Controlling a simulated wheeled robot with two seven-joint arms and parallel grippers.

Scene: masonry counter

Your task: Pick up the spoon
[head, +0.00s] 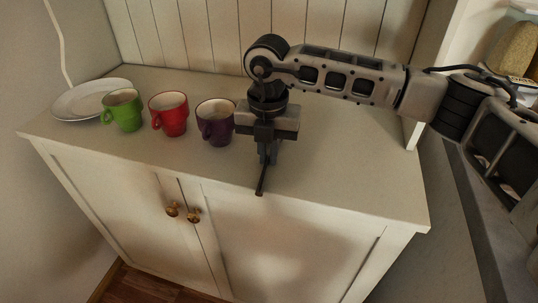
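A thin dark spoon (261,181) shows below my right gripper, with one end pointing toward the front edge of the counter and overlapping that edge in the picture. My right gripper (267,160) points down over the counter. Its fingers are close together around the spoon's far part, and they look shut on it. The fingers hide the rest of the spoon, and I cannot tell whether it touches the counter. My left gripper is not in view.
On the white counter (345,185), a purple mug (215,125) stands just left of my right gripper. A red mug (169,116), a green mug (123,112) and a white plate (75,103) are farther left. The counter's right part is clear. A panelled wall rises behind.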

